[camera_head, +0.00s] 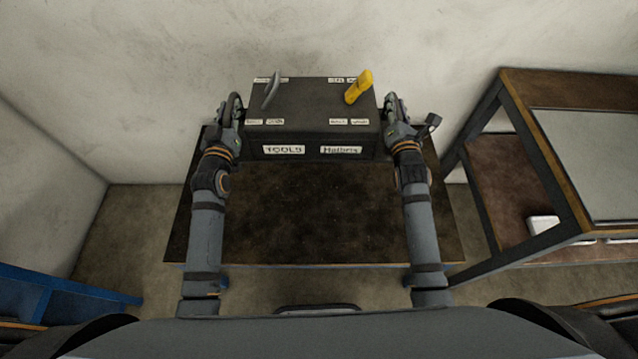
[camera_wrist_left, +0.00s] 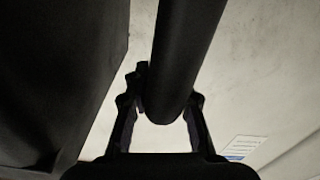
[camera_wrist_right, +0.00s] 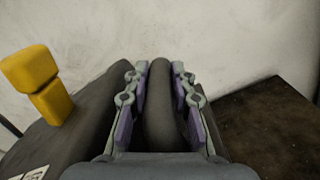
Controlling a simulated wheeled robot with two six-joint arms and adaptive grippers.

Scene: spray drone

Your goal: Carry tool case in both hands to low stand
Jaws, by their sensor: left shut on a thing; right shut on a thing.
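The black tool case (camera_head: 312,126), with white labels reading "TOOLS" and "Halbris" on its front, is at the back of a dark brown table, near the wall. My left gripper (camera_head: 233,105) is at the case's left side, shut on a dark bar-like handle (camera_wrist_left: 185,60). My right gripper (camera_head: 391,104) is at the right side, shut on the other dark handle (camera_wrist_right: 160,105). A grey-handled tool (camera_head: 271,90) and a yellow tool (camera_head: 358,87) stick up from the case's top. Whether the case's underside touches the table cannot be told.
The brown table (camera_head: 310,215) is bare in front of the case. A metal-framed shelf unit (camera_head: 520,130) with a grey top stands at the right, a white object (camera_head: 543,226) on its lower shelf. A blue frame (camera_head: 70,300) is at lower left. Walls close off the back and left.

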